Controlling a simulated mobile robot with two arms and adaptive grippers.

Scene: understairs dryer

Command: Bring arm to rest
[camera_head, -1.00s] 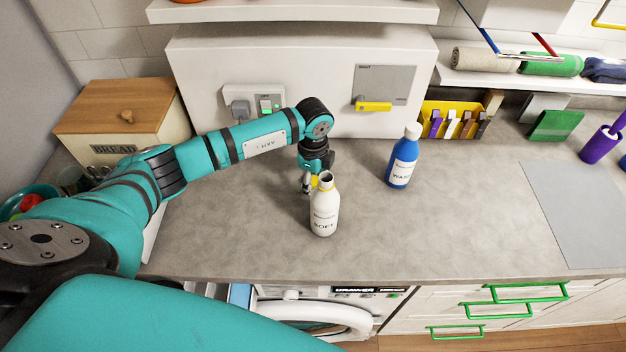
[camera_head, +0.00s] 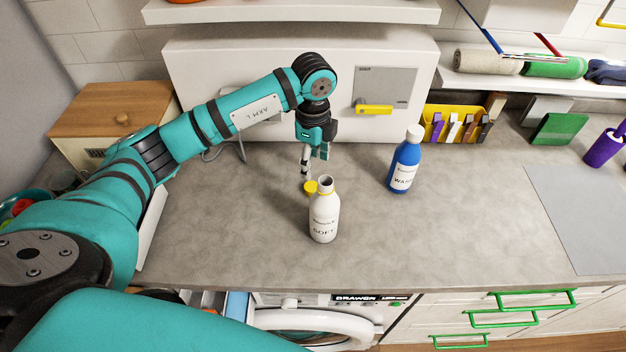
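My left gripper (camera_head: 314,163) hangs pointing down above the worktop, behind the open white bottle labelled SOFT (camera_head: 324,212). Its fingers look spread apart with nothing between them. A yellow cap (camera_head: 310,187) shows just below the fingers, beside the bottle's neck in the picture, and seems to lie on the worktop behind it. The bottle stands upright with its dark mouth uncovered. My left arm reaches in from the left, bent down at the wrist. My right gripper is out of view.
A blue bottle with a white cap (camera_head: 405,162) stands to the right. A yellow holder (camera_head: 452,122) is at the back. A wall box with a yellow handle (camera_head: 374,109) is behind the gripper. The worktop (camera_head: 440,235) is clear at front right.

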